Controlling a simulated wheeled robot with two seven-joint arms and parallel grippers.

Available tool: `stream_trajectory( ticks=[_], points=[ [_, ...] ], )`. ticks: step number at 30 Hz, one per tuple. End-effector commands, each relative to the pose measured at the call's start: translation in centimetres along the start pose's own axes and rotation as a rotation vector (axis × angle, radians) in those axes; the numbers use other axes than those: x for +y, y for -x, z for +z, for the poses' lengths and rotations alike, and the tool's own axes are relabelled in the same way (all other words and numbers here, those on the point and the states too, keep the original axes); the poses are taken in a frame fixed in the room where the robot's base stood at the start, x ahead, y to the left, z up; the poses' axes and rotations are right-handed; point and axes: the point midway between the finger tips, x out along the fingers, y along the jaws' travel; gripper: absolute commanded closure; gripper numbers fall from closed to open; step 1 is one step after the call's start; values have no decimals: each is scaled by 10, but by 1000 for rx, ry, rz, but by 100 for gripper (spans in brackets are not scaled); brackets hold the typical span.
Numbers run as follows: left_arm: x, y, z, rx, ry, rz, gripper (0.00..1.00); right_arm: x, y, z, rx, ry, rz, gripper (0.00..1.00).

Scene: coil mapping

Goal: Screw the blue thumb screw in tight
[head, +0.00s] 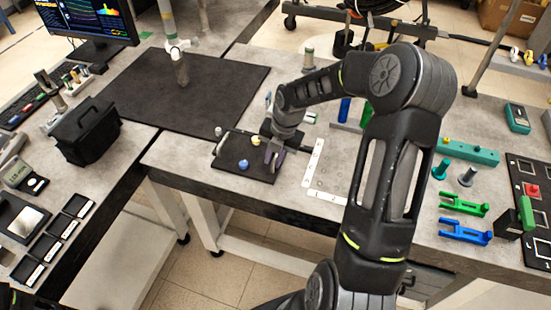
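A small blue knob (243,163), which looks like the blue thumb screw, shows on a small black mat or plate (228,166) near the front edge of the middle table. A yellow knob (256,141) sits a little behind it. My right gripper (273,157) points down over the right side of the black plate, just right of the blue knob and apart from it in the picture. Dark purple-grey parts show at its fingertips; I cannot tell whether they are fingers or something held. The screw's seating is too small to tell.
A white marked strip (313,163) lies right of the plate. Green (464,205) and blue (465,232) brackets and a teal block (468,151) lie further right. A large dark mat (225,90) fills the back left. A black box (85,130) stands on the left table.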

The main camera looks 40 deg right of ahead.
Motion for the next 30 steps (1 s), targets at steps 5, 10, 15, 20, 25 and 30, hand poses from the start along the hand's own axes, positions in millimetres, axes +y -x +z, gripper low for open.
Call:
stream_trajectory(
  ticks=[5, 10, 15, 20, 25, 30],
  points=[
    [0, 0, 0, 0, 0, 0, 52, 2, 1, 2, -5, 2, 4, 72],
    [0, 0, 0, 0, 0, 0, 52, 0, 0, 1, -2, 2, 1, 64],
    [0, 0, 0, 0, 0, 0, 52, -1, 0, 0, 0, 2, -1, 64],
    [-1, -2, 0, -1, 1, -1, 52, -1, 8, 1, -2, 1, -2, 64],
    [-2, -5, 0, 0, 0, 0, 52, -1, 32, 1, -5, 1, 0, 64],
    [-3, -8, -1, 1, -1, 1, 52, 0, 60, 1, -4, 1, 0, 64]
  ],
)
